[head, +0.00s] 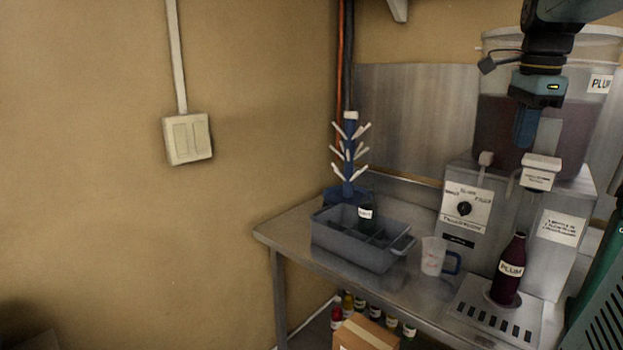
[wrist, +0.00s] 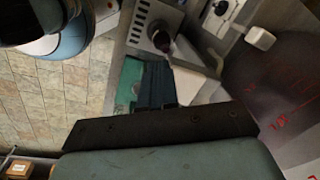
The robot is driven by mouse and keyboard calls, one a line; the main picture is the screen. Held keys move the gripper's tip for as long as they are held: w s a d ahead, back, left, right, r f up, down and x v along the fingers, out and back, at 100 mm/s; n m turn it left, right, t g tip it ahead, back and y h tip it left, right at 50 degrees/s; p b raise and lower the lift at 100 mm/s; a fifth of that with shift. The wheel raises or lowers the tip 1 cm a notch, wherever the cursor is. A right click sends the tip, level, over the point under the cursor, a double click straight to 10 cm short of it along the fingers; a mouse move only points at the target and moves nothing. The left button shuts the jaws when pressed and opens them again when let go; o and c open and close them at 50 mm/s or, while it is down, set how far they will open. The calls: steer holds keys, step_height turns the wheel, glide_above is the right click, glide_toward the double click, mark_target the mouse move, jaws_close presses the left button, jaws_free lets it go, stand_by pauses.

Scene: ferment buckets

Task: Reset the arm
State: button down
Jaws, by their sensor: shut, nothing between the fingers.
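My gripper (head: 525,132) hangs fingers-down from my arm at the upper right of the head view. It is shut with nothing between the fingers, in front of the plum bucket (head: 512,118) and above the filler machine (head: 520,215). In the wrist view the gripper's fingers (wrist: 155,84) show in the middle. Below the gripper, a dark bottle labelled PLUM (head: 511,270) stands upright on the slotted drip tray (head: 484,311). The bottle also shows in the wrist view (wrist: 162,41), beyond the fingers.
A clear jug (head: 433,256) stands beside the filler. A cardboard box (head: 365,334) and several bottles are below. A green thing (head: 602,310) is at right.

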steer(key=s+a+f+n+t, duration=0.2)
steer(key=s+a+f+n, duration=0.4)
steer(key=n, duration=0.4)
steer(key=s+a+f+n+t, duration=0.2)
steer(key=s+a+f+n, duration=0.4)
steer(key=a+f+n, duration=0.2)
steer(key=a+n, duration=0.2)
steer(key=a, duration=0.1)
steer(key=shift+f, duration=0.35)
steer(key=shift+s, duration=0.1)
